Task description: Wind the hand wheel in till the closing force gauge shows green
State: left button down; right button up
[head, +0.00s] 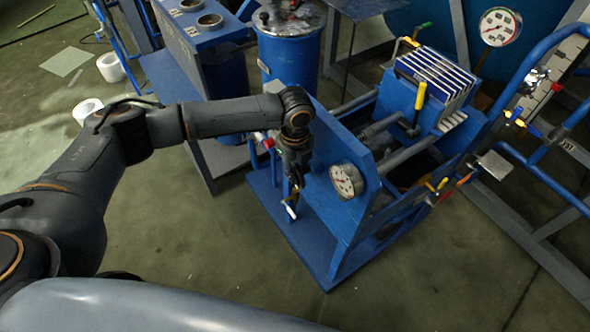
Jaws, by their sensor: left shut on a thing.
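The blue filter press (357,215) stands at the centre right, with a pack of white-edged plates on it. The closing force gauge (346,181) is a round white dial on its front end plate; it is too small to read whether the needle is in green. My left gripper (292,203) points down just left of this end plate. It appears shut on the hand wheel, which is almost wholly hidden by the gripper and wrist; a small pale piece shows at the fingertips. My right gripper is not in view.
A blue drum (290,52) stands behind my left arm. A blue bench (200,35) with round openings is at the back. A second gauge (499,27) is at the top right, near blue rails (540,155). Floor is clear in front of the press.

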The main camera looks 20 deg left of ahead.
pick_arm(q)
jog(key=shift+s+d+r+t+y+p, duration=0.2)
jog(key=shift+t+y+p, duration=0.4)
jog(key=shift+p, duration=1.15)
jog(key=shift+w+f+y+p, duration=0.1)
jog(key=shift+y+p, duration=0.3)
jog(key=shift+f+t, duration=0.1)
jog(key=shift+t, duration=0.2)
jog(key=c, duration=1.4)
grip_release()
jog(key=shift+o, duration=0.2)
jog(key=shift+r, duration=0.2)
jog(key=v, duration=1.1)
jog(key=shift+r, duration=0.3)
jog(key=shift+d, duration=0.15)
